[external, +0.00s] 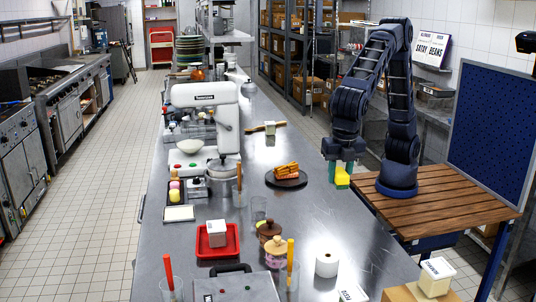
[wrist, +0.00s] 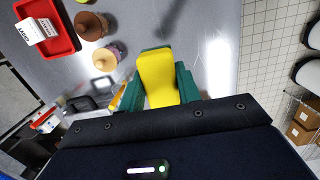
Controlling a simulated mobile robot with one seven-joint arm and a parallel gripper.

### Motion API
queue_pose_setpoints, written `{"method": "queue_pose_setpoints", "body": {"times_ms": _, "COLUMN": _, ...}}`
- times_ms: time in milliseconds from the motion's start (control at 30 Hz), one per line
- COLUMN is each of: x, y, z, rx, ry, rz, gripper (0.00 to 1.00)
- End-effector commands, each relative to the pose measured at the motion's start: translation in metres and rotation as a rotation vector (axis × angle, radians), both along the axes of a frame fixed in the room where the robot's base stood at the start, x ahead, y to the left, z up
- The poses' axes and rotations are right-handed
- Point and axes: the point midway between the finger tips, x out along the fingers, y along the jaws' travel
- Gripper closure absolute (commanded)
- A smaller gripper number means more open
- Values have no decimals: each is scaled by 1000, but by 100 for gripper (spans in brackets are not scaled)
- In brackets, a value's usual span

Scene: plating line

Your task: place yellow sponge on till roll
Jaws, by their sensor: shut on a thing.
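The yellow sponge (external: 342,179) is held between the green fingers of my gripper (external: 341,171). In the wrist view, the sponge (wrist: 157,78) fills the gap between the fingertips of my gripper (wrist: 156,82). It is over the right side of the steel table; the height of the gap below it is hard to tell. The till roll (external: 327,264) is a white upright roll with a hole in its top, at the front right of the table. My gripper is well behind it and slightly to its right. I cannot make out the roll in the wrist view.
A dark plate (external: 287,183) with orange food lies left of my gripper. Lidded pots (external: 276,252), an orange stick in a glass (external: 291,268) and a red tray (external: 217,250) stand left of the roll. A white card (external: 352,293) is in front. Bare steel lies between gripper and roll.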

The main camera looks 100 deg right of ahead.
Motion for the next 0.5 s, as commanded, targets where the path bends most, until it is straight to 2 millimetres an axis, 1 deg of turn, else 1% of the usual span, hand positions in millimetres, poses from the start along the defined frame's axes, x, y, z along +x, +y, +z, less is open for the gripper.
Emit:
{"method": "queue_pose_setpoints", "body": {"times_ms": 33, "x": 9, "y": 14, "z": 2, "rx": 1, "ry": 0, "rz": 12, "gripper": 88}}
{"method": "queue_pose_setpoints", "body": {"times_ms": 100, "x": 19, "y": 29, "z": 4, "rx": 2, "ry": 1, "rz": 27, "gripper": 88}}
{"method": "queue_pose_setpoints", "body": {"times_ms": 200, "x": 30, "y": 45, "z": 7, "rx": 3, "ry": 2, "rz": 42, "gripper": 88}}
{"method": "queue_pose_setpoints", "body": {"times_ms": 300, "x": 37, "y": 57, "z": 10, "rx": 4, "ry": 3, "rz": 52, "gripper": 88}}
{"method": "queue_pose_setpoints", "body": {"times_ms": 400, "x": 41, "y": 63, "z": 10, "rx": 4, "ry": 4, "rz": 58, "gripper": 88}}
{"method": "queue_pose_setpoints", "body": {"times_ms": 500, "x": 43, "y": 65, "z": 3, "rx": 3, "ry": 4, "rz": 61, "gripper": 88}}
